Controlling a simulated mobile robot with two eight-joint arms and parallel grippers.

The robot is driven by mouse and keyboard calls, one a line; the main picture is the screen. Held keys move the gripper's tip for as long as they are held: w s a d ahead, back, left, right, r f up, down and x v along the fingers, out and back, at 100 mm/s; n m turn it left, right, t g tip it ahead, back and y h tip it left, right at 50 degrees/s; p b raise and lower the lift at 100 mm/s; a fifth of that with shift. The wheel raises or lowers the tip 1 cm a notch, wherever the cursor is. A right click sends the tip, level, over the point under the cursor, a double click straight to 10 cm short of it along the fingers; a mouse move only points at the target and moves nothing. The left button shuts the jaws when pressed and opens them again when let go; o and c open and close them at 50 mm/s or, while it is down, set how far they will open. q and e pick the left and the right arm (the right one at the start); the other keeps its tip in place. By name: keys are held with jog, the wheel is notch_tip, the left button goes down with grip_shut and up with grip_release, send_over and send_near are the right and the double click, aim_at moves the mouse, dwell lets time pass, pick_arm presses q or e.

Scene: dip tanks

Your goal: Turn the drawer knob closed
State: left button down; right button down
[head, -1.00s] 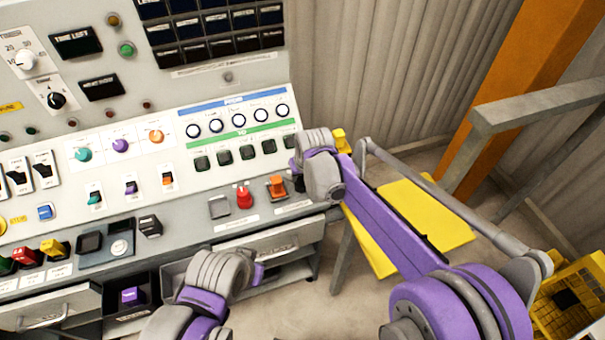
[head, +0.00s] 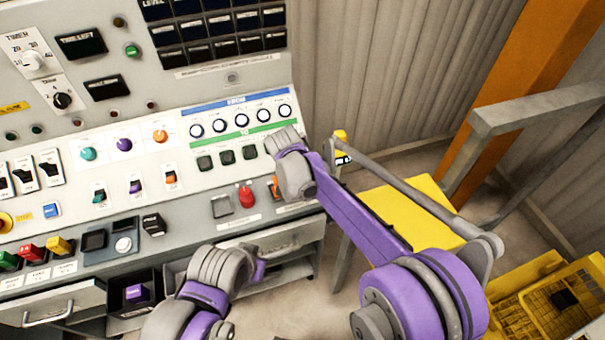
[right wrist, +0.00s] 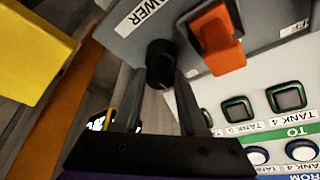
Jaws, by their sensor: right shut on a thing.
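The drawer knob (right wrist: 160,57) is a small black round knob on a grey panel face in the right wrist view, beside a white label reading "...WER". My right gripper (right wrist: 160,86) has its two grey fingers on either side of the knob and is shut on it. In the head view the grey and purple right wrist hides the knob and the fingers. My left arm's grey and purple wrist shows low in the middle of the head view. Its gripper fingers do not show.
An orange switch (right wrist: 217,38) sits close beside the knob. A red knob (head: 246,197) and square green buttons (head: 227,157) are near my right wrist. A drawer front (head: 270,245) lies below the panel. A yellow platform (head: 410,212) and grey rail stand to the right.

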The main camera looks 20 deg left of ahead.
dwell(0.4)
jog(key=shift+c, duration=2.3)
grip_release()
jog(key=shift+r, duration=0.15)
jog(key=v, duration=1)
jog(key=shift+r+p, duration=0.25)
jog(key=shift+p, duration=0.05)
jog(key=shift+s, duration=0.1)
